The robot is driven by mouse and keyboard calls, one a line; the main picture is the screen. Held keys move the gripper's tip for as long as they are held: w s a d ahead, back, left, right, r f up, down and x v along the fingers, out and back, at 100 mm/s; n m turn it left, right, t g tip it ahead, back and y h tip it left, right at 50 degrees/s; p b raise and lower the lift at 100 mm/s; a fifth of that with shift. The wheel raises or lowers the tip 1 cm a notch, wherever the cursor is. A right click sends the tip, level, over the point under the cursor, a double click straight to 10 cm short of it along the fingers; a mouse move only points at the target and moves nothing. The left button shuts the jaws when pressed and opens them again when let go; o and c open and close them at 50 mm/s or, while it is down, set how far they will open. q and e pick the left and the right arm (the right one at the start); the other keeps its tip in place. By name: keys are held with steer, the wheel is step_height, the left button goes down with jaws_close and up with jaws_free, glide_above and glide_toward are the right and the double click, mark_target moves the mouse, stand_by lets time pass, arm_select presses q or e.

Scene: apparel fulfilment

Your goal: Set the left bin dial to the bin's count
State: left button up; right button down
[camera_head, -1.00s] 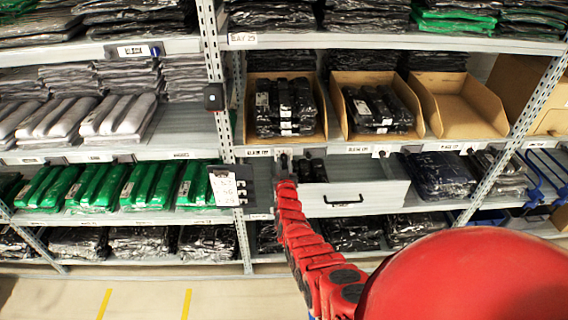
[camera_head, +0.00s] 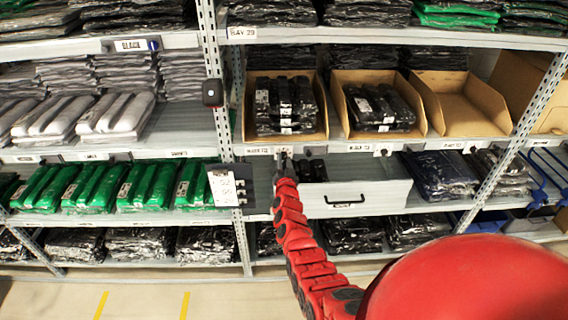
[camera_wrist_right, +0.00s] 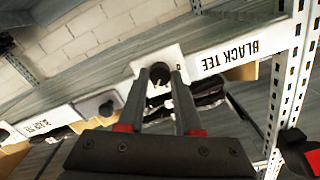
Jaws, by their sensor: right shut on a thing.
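The left bin (camera_head: 250,112) is an open cardboard bin on the middle shelf, with several black bagged packs in it. A white plate marked BLACK TEE (camera_wrist_right: 228,58) is on the shelf edge below it. The dial's setting cannot be read. My left gripper is out of view.
A middle bin (camera_head: 337,107) with black packs and an empty right bin (camera_head: 460,105) stand beside it, with knobs on the shelf edge below. A drawer (camera_head: 385,197) sits lower, near my right arm. A card with numbers (camera_head: 222,186) hangs by the upright.

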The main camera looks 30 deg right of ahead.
steer(key=shift+m, duration=0.4)
steer(key=c, duration=0.6)
jaws_free()
steer(key=shift+s+a, duration=0.2)
steer(key=shift+s, duration=0.1)
steer(key=v, duration=1.6)
steer(key=shift+s+p, duration=0.4)
